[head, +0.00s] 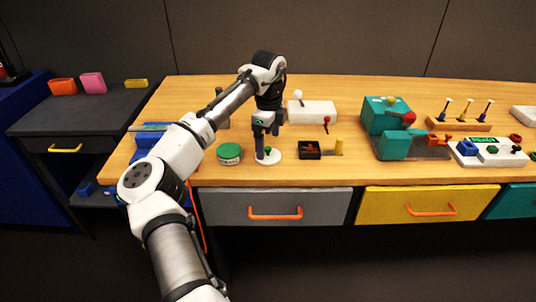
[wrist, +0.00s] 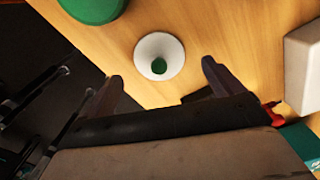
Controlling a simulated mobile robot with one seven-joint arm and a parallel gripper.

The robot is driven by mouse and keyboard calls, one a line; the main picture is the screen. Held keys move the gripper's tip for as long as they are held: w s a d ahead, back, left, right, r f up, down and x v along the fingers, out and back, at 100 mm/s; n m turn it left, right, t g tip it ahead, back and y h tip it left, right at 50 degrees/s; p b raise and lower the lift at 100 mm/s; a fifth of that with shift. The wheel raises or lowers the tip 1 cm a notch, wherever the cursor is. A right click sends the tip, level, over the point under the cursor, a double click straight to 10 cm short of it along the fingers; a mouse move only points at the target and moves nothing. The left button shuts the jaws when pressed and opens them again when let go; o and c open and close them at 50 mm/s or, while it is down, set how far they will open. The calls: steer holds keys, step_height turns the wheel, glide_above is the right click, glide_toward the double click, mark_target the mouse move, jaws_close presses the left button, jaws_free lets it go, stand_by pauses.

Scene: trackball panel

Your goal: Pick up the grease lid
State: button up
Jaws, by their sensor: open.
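A white round lid with a green knob (head: 274,157) lies flat on the wooden bench near its front edge; I take it for the grease lid. It also shows in the wrist view (wrist: 145,48), ahead of and between the fingers. My gripper (head: 267,146) points down over the lid, and its fingers hide part of it in the head view. The gripper is open and empty, with its two fingers apart in the wrist view (wrist: 161,73). I cannot tell the exact height above the lid. A round green-topped tin (head: 229,151) stands to the left of the lid.
A black box (head: 310,150) with a yellow piece beside it sits right of the lid. A white block with a joystick (head: 313,112) stands behind. A teal machine (head: 385,116) is farther right. Drawers with orange handles (head: 276,214) are below the bench edge.

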mark_target(268, 147)
step_height(268, 147, down, 3)
steer(key=shift+f, duration=0.2)
steer(key=c, duration=1)
